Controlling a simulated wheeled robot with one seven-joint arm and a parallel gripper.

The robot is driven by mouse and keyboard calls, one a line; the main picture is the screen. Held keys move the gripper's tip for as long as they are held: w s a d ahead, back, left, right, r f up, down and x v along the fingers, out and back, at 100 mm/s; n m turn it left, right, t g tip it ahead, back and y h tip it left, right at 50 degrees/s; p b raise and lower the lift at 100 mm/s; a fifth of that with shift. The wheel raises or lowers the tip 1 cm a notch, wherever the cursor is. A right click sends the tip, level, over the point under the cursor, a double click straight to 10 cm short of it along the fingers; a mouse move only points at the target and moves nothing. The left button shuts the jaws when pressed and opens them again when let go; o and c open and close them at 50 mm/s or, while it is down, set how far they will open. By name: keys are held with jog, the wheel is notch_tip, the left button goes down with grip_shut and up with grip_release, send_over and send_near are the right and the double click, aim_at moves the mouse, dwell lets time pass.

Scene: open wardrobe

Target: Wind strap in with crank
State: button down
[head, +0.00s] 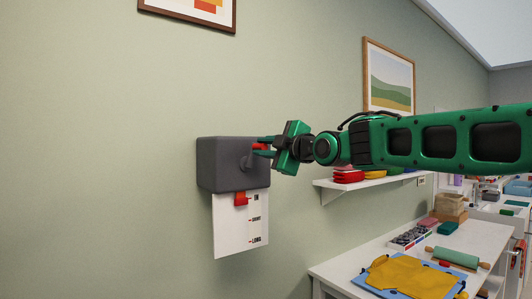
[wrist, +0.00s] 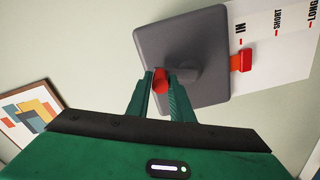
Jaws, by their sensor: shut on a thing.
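A dark grey crank box (head: 220,165) is fixed to the green wall. It also shows in the wrist view (wrist: 165,40). Its grey crank (head: 246,160) sticks out from the front and ends in a red knob (wrist: 160,82). My gripper (head: 264,147) is shut on the red knob, one finger on each side of it in the wrist view (wrist: 161,88). A short red strap end (head: 241,199) hangs below the box over a white scale card (head: 230,235) marked IN, SHORT and LONG. The strap end is level with the IN mark.
A wall shelf (head: 355,183) with coloured stacks is right of the box, below my arm. Lower right, a white table (head: 340,275) holds a yellow folded cloth (head: 408,278) and a rolling pin (head: 457,258). The wall left of the box is bare.

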jog(key=shift+s+a+f+n, duration=0.2)
jog(key=shift+a+n, duration=0.15)
jog(key=shift+n, duration=0.35)
jog(key=shift+s+a+f+n, duration=0.15)
jog(key=shift+a+n, duration=0.15)
jog(key=shift+n, duration=0.4)
dwell(2.6)
dwell(0.5)
jog(key=c, duration=1.6)
grip_release()
jog(key=shift+o, duration=0.2)
jog(key=shift+r, duration=0.25)
jog(key=v, duration=1)
jog(key=shift+s+d, duration=0.25)
jog(key=shift+d, duration=0.1)
